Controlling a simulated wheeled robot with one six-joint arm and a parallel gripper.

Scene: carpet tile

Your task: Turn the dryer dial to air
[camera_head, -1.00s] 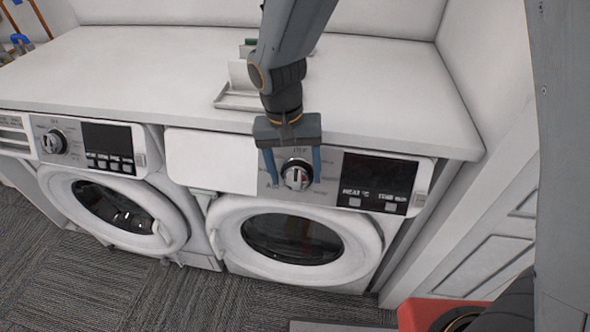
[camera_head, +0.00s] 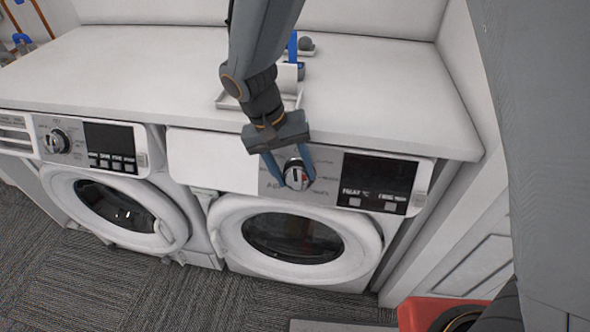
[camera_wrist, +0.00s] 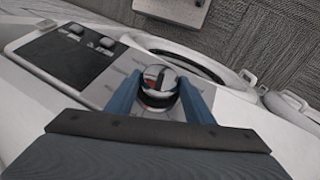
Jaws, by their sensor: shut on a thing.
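The dryer dial (camera_head: 297,175) is a round silver knob with a dark rim and a red mark, on the control panel of the right-hand machine (camera_head: 206,225). My gripper (camera_head: 291,181) is shut on the dial, with one blue finger on each side. The dial also shows between the fingers in the wrist view (camera_wrist: 158,88). The gripper is tilted in the head view. Lettering surrounds the dial, partly hidden by the fingers and too small to read surely.
A dark display (camera_head: 378,180) with buttons lies right of the dial. A second machine (camera_head: 52,190) with its own dial (camera_head: 56,141) stands at left. A white counter (camera_head: 390,100) runs above both, holding a white tray (camera_head: 228,102) with small items. A red object (camera_head: 420,311) is at lower right.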

